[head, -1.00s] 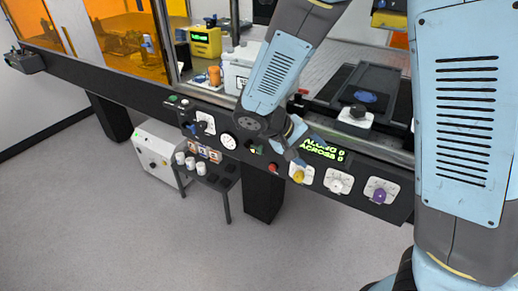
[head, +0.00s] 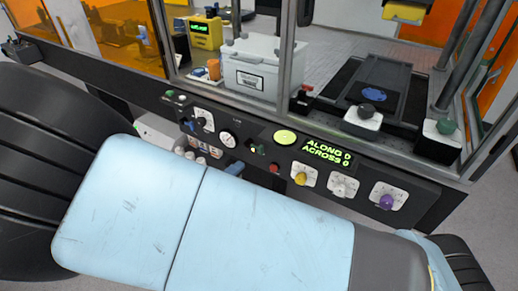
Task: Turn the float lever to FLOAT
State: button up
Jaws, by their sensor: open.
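The control panel (head: 235,127) runs along the front edge of the bench. A white plate with a dark lever (head: 203,120) sits at its left part, left of a round white gauge (head: 228,138); it looks like the float lever, but its lettering is too small to read, so its setting cannot be told. A small blue part (head: 235,168) shows just above my arm; I cannot tell what it belongs to. My gripper cannot be made out; my large pale-blue arm link fills the lower foreground.
Yellow (head: 301,176), white (head: 342,187) and purple (head: 387,199) knobs line the panel's right, below a display (head: 328,150) reading ALONG 0, ACROSS 0. A red-handled part (head: 303,98) and a dark stage (head: 380,80) are behind. Metal posts (head: 286,55) rise from the bench.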

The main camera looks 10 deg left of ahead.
aim_at(259, 150)
jog(key=shift+n+t+y, duration=0.5)
jog(key=shift+t+y, duration=0.1)
jog(key=x, duration=0.8)
jog(key=a+f+x, duration=0.1)
jog(key=x, duration=0.3)
jog(key=shift+w+d, duration=0.1)
jog(key=shift+w, duration=0.35)
jog(key=c, duration=1.1)
